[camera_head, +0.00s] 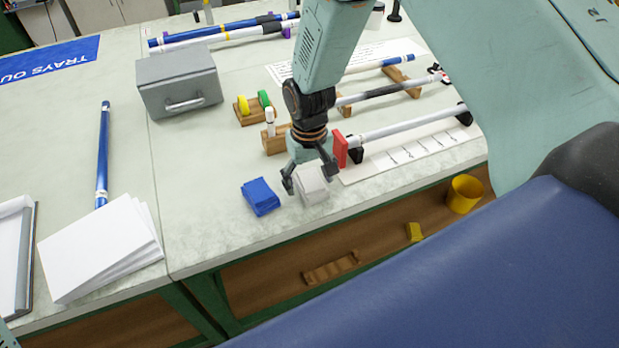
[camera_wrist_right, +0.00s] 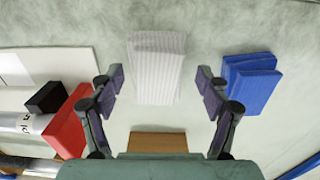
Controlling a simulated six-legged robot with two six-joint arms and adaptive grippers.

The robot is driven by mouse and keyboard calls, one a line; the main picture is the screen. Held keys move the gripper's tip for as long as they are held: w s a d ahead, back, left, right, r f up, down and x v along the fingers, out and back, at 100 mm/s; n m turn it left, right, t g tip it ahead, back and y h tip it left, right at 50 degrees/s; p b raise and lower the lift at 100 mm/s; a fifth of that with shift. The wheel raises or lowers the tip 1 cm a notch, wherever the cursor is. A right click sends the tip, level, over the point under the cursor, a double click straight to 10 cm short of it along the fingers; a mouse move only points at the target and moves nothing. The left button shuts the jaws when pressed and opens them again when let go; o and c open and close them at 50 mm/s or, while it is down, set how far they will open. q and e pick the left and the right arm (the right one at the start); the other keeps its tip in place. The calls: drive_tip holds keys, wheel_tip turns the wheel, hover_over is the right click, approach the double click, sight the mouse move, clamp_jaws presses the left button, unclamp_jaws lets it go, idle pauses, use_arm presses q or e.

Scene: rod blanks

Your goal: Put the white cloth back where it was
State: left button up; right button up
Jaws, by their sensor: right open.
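The white cloth (camera_head: 312,186) is a folded, ribbed pad lying on the table near its front edge. It also shows in the right wrist view (camera_wrist_right: 156,68), between and ahead of the fingers. My right gripper (camera_head: 306,188) is open above the cloth, and its fingers (camera_wrist_right: 160,82) stand on either side with gaps between. A folded blue cloth (camera_head: 261,196) lies to the left of the white one, and in the wrist view it is at the right (camera_wrist_right: 251,82). The left gripper is not in view.
A red block (camera_head: 340,149) and rods on wooden rests (camera_head: 405,84) stand behind and right of the gripper. A wooden block (camera_head: 275,141) is just behind it. A grey box (camera_head: 179,82), blue rod (camera_head: 102,155) and white sheets (camera_head: 100,250) lie left. The table's front edge is close.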

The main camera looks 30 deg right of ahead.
sight(310, 181)
drive_tip(key=shift+s+d+r, duration=0.1)
drive_tip(key=shift+r, duration=0.05)
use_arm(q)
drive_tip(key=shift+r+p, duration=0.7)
use_arm(e)
wheel_tip(310, 181, up, 12)
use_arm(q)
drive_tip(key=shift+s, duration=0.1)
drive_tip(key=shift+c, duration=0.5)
use_arm(e)
drive_tip(key=shift+c, duration=0.5)
